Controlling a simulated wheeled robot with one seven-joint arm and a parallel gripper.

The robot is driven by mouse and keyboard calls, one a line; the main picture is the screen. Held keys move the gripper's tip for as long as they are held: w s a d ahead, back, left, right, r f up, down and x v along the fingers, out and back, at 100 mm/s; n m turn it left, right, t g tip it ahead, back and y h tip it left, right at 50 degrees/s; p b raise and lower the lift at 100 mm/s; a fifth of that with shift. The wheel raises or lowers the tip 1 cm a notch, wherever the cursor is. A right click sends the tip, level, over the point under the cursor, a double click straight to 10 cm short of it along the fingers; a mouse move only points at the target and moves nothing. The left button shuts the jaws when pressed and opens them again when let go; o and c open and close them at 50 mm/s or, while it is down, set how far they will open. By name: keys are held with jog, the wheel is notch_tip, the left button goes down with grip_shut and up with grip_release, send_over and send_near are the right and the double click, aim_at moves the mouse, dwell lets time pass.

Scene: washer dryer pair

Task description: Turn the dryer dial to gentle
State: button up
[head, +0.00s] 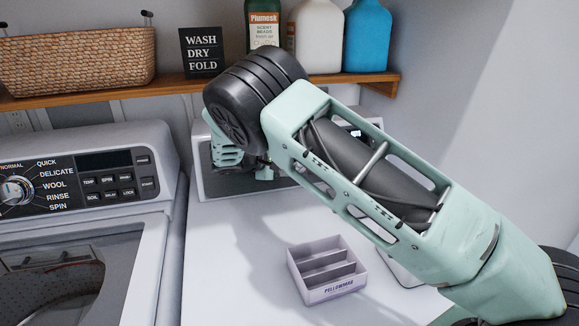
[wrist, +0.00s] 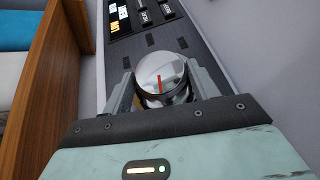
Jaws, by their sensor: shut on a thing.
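In the wrist view the dryer dial (wrist: 152,68) is a round, shiny silver knob with a short red mark that points toward the bottom of the picture. My gripper (wrist: 163,88) has one finger on each side of the knob and is shut on it. The dark dryer panel (wrist: 196,45) lies behind the knob. The dial's printed labels cannot be read. In the head view my gripper (head: 262,172) is at the dryer's back panel (head: 215,183), and my arm hides the dial and most of the panel.
The white dryer top (head: 225,270) holds a small sectioned tray (head: 327,270). The washer (head: 100,190) with its own dial stands at the left. A wooden shelf (head: 130,92) above carries a wicker basket (head: 75,60), a sign (head: 203,52) and bottles (head: 318,35), close over my arm.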

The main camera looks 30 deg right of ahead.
jog(key=shift+a+f+n+t+h+b, duration=0.1)
jog(key=shift+n+t+h+b, duration=0.3)
jog(key=shift+h, duration=0.1)
dwell(0.3)
jog(key=o, duration=1)
jog(key=b+v, duration=0.3)
jog(key=v, duration=1.4)
jog(key=shift+s+a+f, duration=0.15)
jog(key=shift+s, duration=0.05)
